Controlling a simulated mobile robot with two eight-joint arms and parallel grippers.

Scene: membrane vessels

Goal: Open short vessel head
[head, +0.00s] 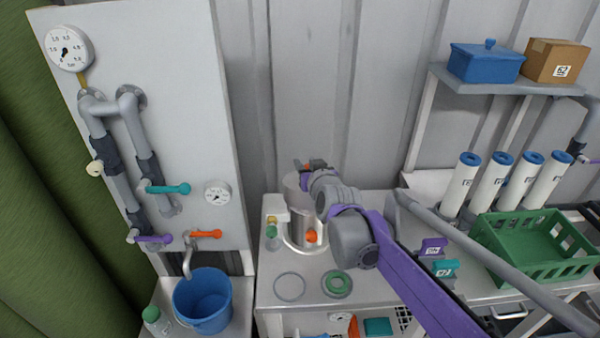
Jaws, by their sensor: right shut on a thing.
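The short vessel (300,236) stands on the bench as a shiny metal cylinder with an orange knob on its front. Its light grey head (293,190) is at the top, partly hidden by my right arm. My right gripper (308,168) is at the top of the head and shut on it. The fingers are small and partly covered by the wrist. I cannot tell whether the head sits on the body or is slightly apart from it. My left gripper is not in view.
A green ring (337,284) and a thin grey ring (289,287) lie in front of the vessel. White tubes (490,184) and a green crate (490,245) are right. A blue bucket (203,302) is lower left.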

